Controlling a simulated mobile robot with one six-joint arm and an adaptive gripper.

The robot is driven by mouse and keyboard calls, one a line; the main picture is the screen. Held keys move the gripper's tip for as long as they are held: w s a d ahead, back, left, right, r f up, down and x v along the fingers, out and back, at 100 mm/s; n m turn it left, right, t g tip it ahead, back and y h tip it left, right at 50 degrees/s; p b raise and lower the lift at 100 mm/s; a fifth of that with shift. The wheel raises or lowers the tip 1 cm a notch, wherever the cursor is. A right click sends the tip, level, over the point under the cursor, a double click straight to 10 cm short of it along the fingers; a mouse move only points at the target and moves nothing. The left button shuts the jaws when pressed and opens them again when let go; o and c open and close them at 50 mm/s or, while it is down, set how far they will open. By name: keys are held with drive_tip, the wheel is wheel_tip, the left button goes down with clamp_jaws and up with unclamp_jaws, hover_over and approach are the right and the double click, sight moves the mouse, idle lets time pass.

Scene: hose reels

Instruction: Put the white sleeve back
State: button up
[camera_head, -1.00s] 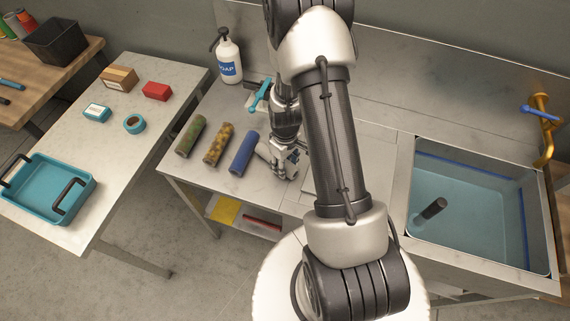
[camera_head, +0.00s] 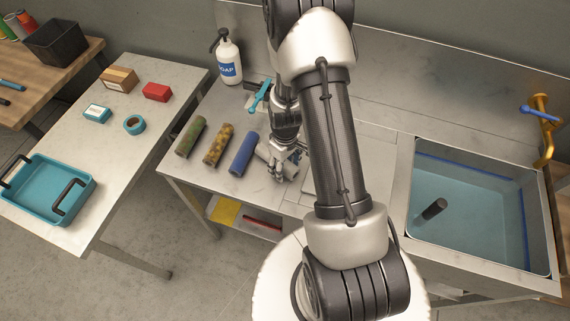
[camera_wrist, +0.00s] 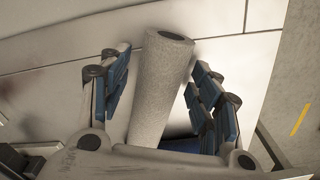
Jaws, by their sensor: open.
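The white sleeve (camera_wrist: 161,85), a speckled pale tube with a dark hole in its end, lies between the spread blue-padded fingers of my gripper (camera_wrist: 160,100) in the wrist view. My gripper is open, with a visible gap on the sleeve's right side. In the head view my gripper (camera_head: 281,172) is low over the sleeve (camera_head: 291,171), hiding its middle. The sleeve lies on the steel counter (camera_head: 225,190), at the right end of a row with a blue sleeve (camera_head: 242,154), a yellow-brown sleeve (camera_head: 218,145) and a green sleeve (camera_head: 190,137).
A soap bottle (camera_head: 229,58) and a blue-handled valve (camera_head: 259,96) stand behind the row. A water-filled sink (camera_head: 480,215) with a dark upright post (camera_head: 434,209) is at right. A side table (camera_head: 150,185) at left holds a teal tray (camera_head: 85,205) and small boxes.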

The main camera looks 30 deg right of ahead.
wheel_tip(320, 180, up, 21)
drive_tip(key=a+t+p, duration=0.1)
drive_tip(key=a+p, duration=0.2)
drive_tip(key=s+a+r+m+t, duration=0.1)
drive_tip(key=s+a+r, duration=0.4)
drive_tip(key=s+r, duration=0.3)
drive_tip(key=s+a+r+m+t, duration=0.2)
drive_tip(key=s+a+r, duration=0.3)
drive_tip(key=s+r, duration=0.3)
wheel_tip(320, 180, up, 3)
drive_tip(key=shift+s+a+f+t, duration=0.15)
drive_tip(key=shift+a+f+t, duration=0.05)
drive_tip(key=shift+t, duration=0.1)
wheel_tip(320, 180, down, 6)
drive_tip(key=b, duration=0.7)
drive_tip(key=shift+f, duration=0.2)
